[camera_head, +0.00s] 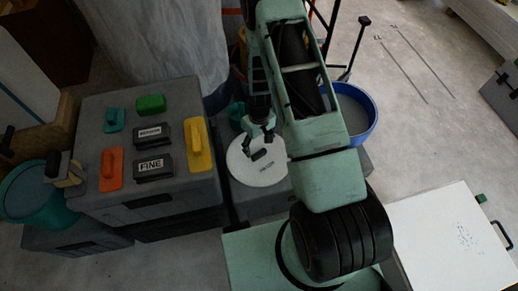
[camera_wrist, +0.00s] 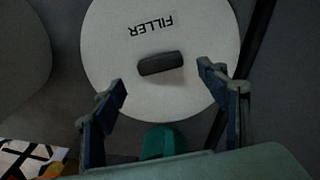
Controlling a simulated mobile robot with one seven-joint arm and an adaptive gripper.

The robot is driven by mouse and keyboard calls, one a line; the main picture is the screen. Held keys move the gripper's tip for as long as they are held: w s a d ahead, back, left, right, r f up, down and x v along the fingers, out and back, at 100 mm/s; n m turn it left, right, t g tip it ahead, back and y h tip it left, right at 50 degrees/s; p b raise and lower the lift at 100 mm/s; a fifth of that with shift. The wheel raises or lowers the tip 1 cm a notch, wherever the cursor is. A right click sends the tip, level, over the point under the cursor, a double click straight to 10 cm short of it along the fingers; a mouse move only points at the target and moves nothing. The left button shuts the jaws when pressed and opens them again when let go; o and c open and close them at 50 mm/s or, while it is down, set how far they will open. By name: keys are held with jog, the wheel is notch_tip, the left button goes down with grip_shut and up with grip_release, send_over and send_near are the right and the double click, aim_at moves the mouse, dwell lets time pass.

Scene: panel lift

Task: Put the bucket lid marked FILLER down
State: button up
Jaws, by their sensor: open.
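The white round lid (camera_head: 256,165) lies flat on top of a low dark grey box (camera_head: 268,201) in the head view. In the wrist view the same lid (camera_wrist: 105,60) shows the word FILLER, upside down, and a short dark handle (camera_wrist: 160,64) in its middle. My gripper (camera_head: 260,128) is over the lid's far side. In the wrist view my gripper (camera_wrist: 161,75) has its fingers spread wide on either side of the handle, with gaps between them and it. Nothing is held.
Left of the lid stands a taller grey case (camera_head: 194,194) bearing a block marked FINE (camera_head: 152,166), a yellow tool (camera_head: 199,148) and an orange tool (camera_head: 111,168). A blue bucket (camera_head: 371,123) stands behind my arm. A white panel (camera_head: 445,240) is at right.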

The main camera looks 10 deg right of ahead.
aim_at(259, 153)
notch_tip(259, 153, up, 7)
jog(key=p, duration=0.1)
jog(key=shift+f, duration=0.15)
dwell(0.4)
